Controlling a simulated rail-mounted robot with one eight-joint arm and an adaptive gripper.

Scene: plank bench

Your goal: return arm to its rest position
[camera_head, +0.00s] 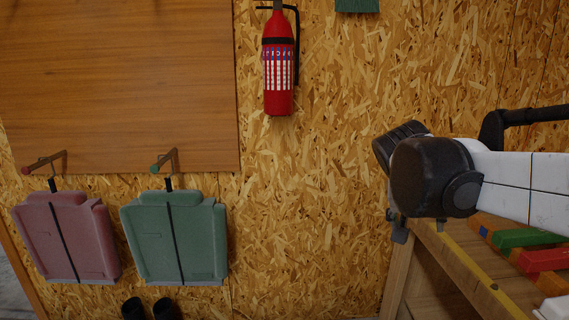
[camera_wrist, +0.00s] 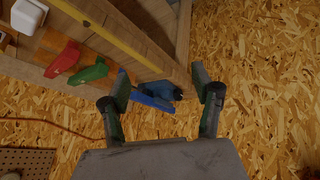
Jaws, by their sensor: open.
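My gripper (camera_head: 398,232) shows in the head view at the right, beside the near corner of a wooden bench (camera_head: 455,262), with the white arm reaching in from the right edge. In the wrist view my gripper (camera_wrist: 160,90) has its two fingers spread wide apart, with nothing held. A blue object (camera_wrist: 155,96) shows between the fingers, beyond them near the end of the bench. I cannot tell how far off it is. The fingertips are mostly hidden behind the dark wrist in the head view.
Green (camera_wrist: 88,72) and red (camera_wrist: 62,60) pieces and a white object (camera_wrist: 28,14) line the bench. A fire extinguisher (camera_head: 279,65) and pink (camera_head: 66,238) and green (camera_head: 175,238) cases hang on the chipboard wall. The space left of the gripper looks clear.

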